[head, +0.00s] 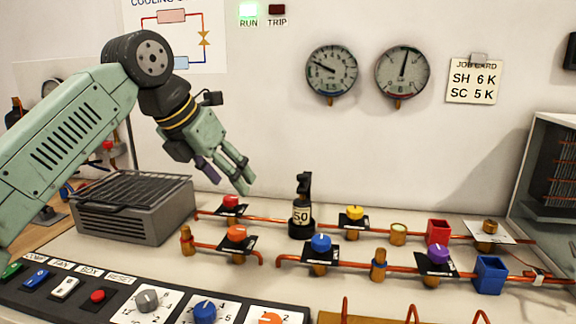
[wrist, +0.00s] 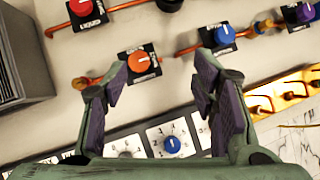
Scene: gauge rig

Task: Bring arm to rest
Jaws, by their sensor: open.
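My gripper (head: 238,176) hangs in the air at the end of my arm, left of centre in the head view, above the bench and clear of the pipes. It points down and to the right. In the wrist view my gripper (wrist: 158,88) has its two fingers spread wide with nothing between them. Below the fingers, the wrist view shows an orange valve knob (wrist: 140,61) and a blue dial (wrist: 172,144) on the front panel.
A grey finned box (head: 135,205) stands on the left of the bench. A black bottle-like item marked 50 (head: 301,216), a red box (head: 438,232) and a blue box (head: 490,275) stand among copper pipes. Two gauges (head: 332,72) hang on the wall. The green RUN lamp (head: 248,10) is lit.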

